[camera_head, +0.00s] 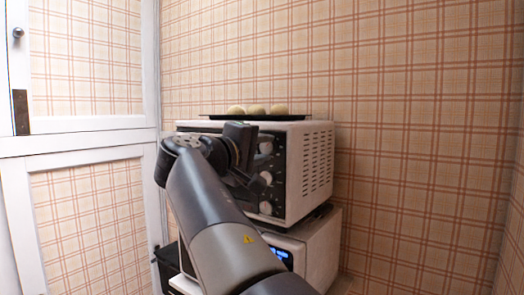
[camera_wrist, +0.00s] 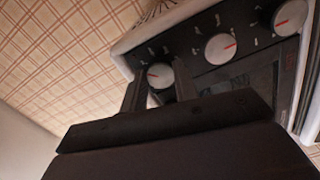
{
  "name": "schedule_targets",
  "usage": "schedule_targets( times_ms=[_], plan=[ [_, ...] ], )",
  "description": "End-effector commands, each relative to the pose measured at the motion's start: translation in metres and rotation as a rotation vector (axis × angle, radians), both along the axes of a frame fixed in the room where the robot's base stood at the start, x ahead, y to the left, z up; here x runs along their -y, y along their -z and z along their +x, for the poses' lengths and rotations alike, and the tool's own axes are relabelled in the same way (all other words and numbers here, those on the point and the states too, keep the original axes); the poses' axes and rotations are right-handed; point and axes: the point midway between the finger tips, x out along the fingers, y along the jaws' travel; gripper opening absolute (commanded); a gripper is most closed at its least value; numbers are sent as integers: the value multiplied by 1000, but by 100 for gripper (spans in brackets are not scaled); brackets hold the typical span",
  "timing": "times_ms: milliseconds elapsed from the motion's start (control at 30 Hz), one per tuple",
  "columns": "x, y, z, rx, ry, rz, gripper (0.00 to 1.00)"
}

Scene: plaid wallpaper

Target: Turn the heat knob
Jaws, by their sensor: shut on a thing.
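The white toaster oven (camera_head: 299,212) has a dark control panel with three round white knobs in a column. My gripper (camera_wrist: 160,86) is at the end knob of the row (camera_wrist: 160,75) in the wrist view, one finger on each side, shut on it. This looks like the top knob (camera_head: 266,146) in the head view. A red mark shows on its face. The label of the held knob is too small to read. My arm hides the oven's front in the head view.
The oven stands on a white appliance (camera_head: 318,252) with a blue display. A dark bin (camera_head: 164,265) is at lower left. The plaid wall is close behind.

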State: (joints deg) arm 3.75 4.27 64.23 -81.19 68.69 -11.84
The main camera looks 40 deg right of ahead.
Motion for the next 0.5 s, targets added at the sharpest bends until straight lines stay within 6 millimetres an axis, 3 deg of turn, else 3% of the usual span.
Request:
schedule_targets(
  times_ms=[133,167,400,500],
  plan=[
    [0,1,0,-3,2,2,6],
    [0,1,0,-3,2,2,29],
    [0,1,0,-2,1,0,49],
    [0,1,0,-2,1,0,50]
  ],
)
